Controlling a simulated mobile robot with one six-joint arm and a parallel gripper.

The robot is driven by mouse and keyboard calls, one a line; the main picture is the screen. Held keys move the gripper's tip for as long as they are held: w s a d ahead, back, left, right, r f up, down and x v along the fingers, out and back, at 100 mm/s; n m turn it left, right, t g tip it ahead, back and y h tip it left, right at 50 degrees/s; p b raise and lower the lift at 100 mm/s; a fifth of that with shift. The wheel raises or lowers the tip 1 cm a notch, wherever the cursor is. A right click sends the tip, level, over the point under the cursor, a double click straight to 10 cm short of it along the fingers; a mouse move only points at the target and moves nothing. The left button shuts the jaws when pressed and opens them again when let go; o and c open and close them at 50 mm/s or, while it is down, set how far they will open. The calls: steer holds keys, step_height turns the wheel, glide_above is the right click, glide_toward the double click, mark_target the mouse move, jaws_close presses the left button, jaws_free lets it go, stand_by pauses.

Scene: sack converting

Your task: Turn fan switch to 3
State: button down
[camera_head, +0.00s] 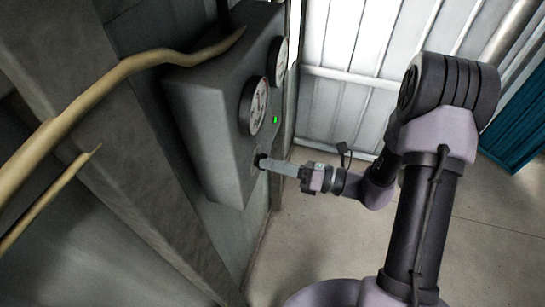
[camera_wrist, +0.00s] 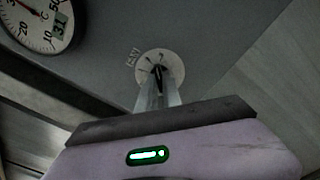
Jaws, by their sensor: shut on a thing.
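The fan switch (camera_wrist: 159,72) is a small black knob on a pale round dial plate on the front of a grey control box (camera_head: 205,120). In the head view the plate (camera_head: 254,160) is low on the box, partly hidden by my gripper. My gripper (camera_head: 262,162) reaches the box from the right. Its fingers (camera_wrist: 160,92) are shut on the black knob. The marks around the plate are too small to read, so I cannot tell which position the knob points to.
Two round gauges, a lower one (camera_head: 253,106) and an upper one (camera_head: 277,61), sit above the switch. A green light (camera_head: 275,120) glows beside them. A teal object (camera_head: 518,125) stands at the far right. The floor (camera_head: 330,235) below is clear.

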steer(key=shift+m+p, duration=1)
steer(key=shift+m, duration=0.6)
steer(key=c, duration=1.5)
jaws_free()
steer(key=b+v, duration=0.1)
steer(key=v, duration=1.6)
steer(key=shift+s+d+r, duration=0.1)
steer(key=shift+s+d, duration=0.05)
steer(key=shift+d, duration=0.05)
